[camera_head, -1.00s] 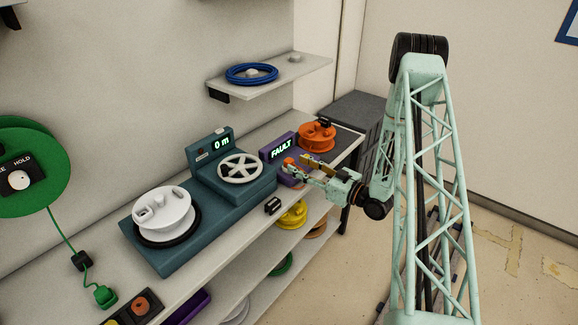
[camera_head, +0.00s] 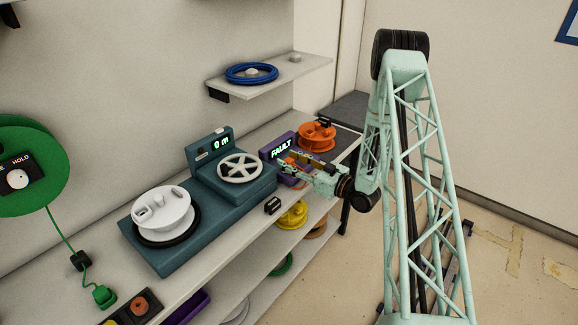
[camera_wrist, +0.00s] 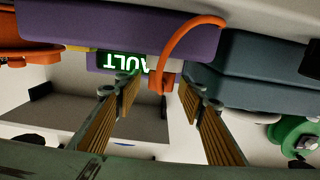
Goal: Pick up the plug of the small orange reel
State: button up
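The orange reel (camera_head: 317,136) stands at the far right end of the bench, beside the purple box (camera_head: 275,149) with the lit FAULT sign. In the wrist view the reel shows at the upper left edge (camera_wrist: 30,52). An orange plug (camera_wrist: 157,82) on a curved orange cable (camera_wrist: 185,35) shows at the purple box in the wrist view. My gripper (camera_head: 291,164) is at the front of that box. In the wrist view its two ribbed fingers (camera_wrist: 158,92) are open and apart, one to each side of the plug. I cannot tell how far the plug is from the fingertips in depth.
A teal machine (camera_head: 228,187) with a white crank wheel stands left of the purple box. A small black item (camera_head: 272,206) lies near the bench's front edge. A white reel (camera_head: 163,212) sits further left.

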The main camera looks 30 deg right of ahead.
dwell(0.5)
jog(key=c, duration=0.9)
